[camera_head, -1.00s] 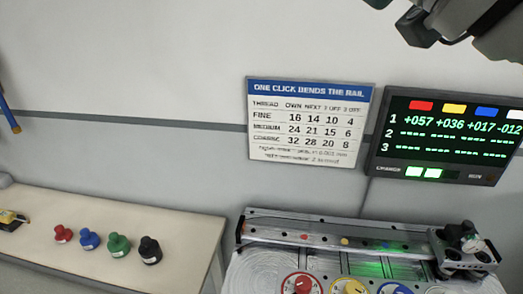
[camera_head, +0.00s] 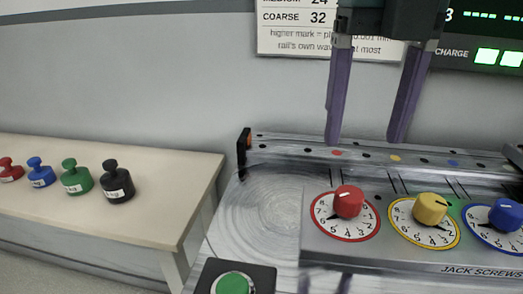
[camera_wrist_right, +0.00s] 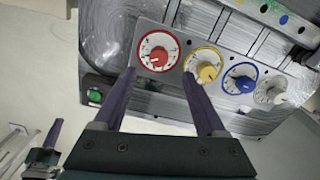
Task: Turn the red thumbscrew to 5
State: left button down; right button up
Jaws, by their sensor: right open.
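The red thumbscrew (camera_head: 349,202) stands on a white, red-rimmed numbered dial at the left of the jack-screw panel (camera_head: 325,252). It also shows in the right wrist view (camera_wrist_right: 158,56). I cannot read its setting surely. My right gripper (camera_head: 366,140) is open and empty, its two purple fingers pointing down above and behind the dials in the head view. In the right wrist view its fingertips (camera_wrist_right: 159,73) are spread to either side below the red dial, apart from the knob. Another gripper, probably my left (camera_wrist_right: 50,138), shows partly at the lower left; its opening is unclear.
Yellow (camera_head: 430,208) and blue (camera_head: 506,216) thumbscrews stand right of the red one. A green button (camera_head: 233,284) is at the front left. The rail (camera_head: 290,148) runs behind. Red, blue, green and black weights stand on the left table (camera_head: 150,222).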

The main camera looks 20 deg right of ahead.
aim_at(350, 192)
notch_tip(350, 192, down, 8)
jog(key=shift+f, duration=0.25)
grip_shut()
dwell(0.6)
